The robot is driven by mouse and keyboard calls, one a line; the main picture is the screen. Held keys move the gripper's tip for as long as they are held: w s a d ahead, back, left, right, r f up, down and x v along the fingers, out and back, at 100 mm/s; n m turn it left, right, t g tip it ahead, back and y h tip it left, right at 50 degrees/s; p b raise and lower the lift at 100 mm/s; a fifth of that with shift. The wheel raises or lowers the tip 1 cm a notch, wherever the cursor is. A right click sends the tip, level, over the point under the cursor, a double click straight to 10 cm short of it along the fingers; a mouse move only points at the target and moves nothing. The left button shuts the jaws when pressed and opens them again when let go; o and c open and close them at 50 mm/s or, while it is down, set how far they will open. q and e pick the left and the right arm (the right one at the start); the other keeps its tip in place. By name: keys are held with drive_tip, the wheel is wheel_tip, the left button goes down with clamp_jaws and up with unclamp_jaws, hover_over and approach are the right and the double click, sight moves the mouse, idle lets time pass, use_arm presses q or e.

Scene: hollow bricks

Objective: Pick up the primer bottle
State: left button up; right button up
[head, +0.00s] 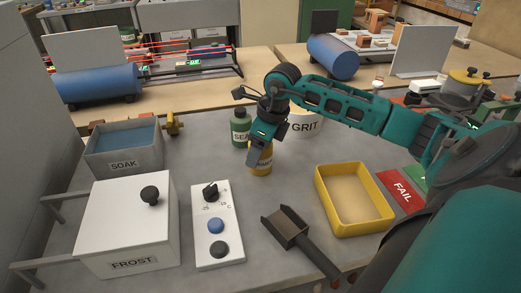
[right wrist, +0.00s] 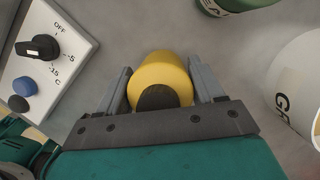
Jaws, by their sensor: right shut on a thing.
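A yellow bottle with a dark cap (right wrist: 160,75) stands between the fingers of my right gripper (right wrist: 160,88), which is shut on it. In the head view the yellow bottle (head: 261,163) shows below my right gripper (head: 262,148), and the gripper hides its top. Its label is mostly hidden, so I cannot read whether it is the primer bottle. I cannot tell if it touches the table. My left gripper is in neither view.
A green bottle (head: 240,127) and the GRIT tub (head: 304,124) stand close behind the yellow bottle. A white control panel (head: 217,240), FROST box (head: 125,225) and SOAK bin (head: 123,165) are left. A yellow tray (head: 353,226) and dark scoop (head: 287,227) lie right and front.

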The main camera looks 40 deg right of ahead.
drive_tip(key=shift+c, duration=1.4)
drive_tip(key=shift+r, duration=0.1)
